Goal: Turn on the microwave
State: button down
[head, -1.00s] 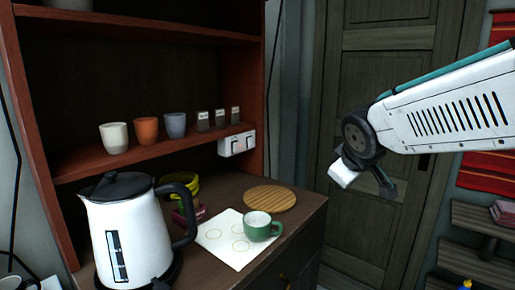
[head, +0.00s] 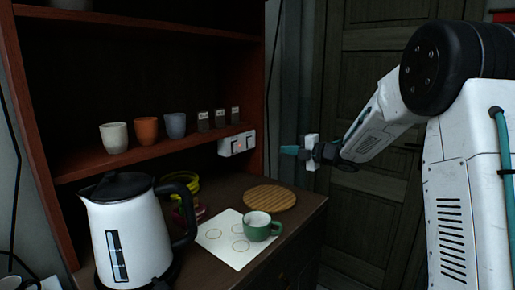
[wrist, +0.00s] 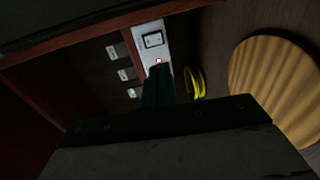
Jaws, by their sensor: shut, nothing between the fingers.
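No microwave shows in either view. A white switch plate (head: 237,144) is fixed to the right inner side of the red-brown shelf unit. In the wrist view the plate (wrist: 150,42) has a dark-framed rocker switch, with a small reddish spot near my fingertips. My gripper (head: 290,150) is shut and empty, its teal fingers pointing left toward the plate. In the head view a gap separates the fingertips from the plate. In the wrist view the gripper (wrist: 157,82) overlaps the lower end of the plate.
A white kettle (head: 130,235) stands at the counter's front left. A green mug (head: 262,232) is on a white paper (head: 222,255), beside a round wooden board (head: 270,198). Cups, including an orange one (head: 147,131), and small labelled jars line the shelf. Yellow rings (wrist: 195,82) lie behind.

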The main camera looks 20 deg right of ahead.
aim_at(251, 146)
jog(key=x, duration=1.4)
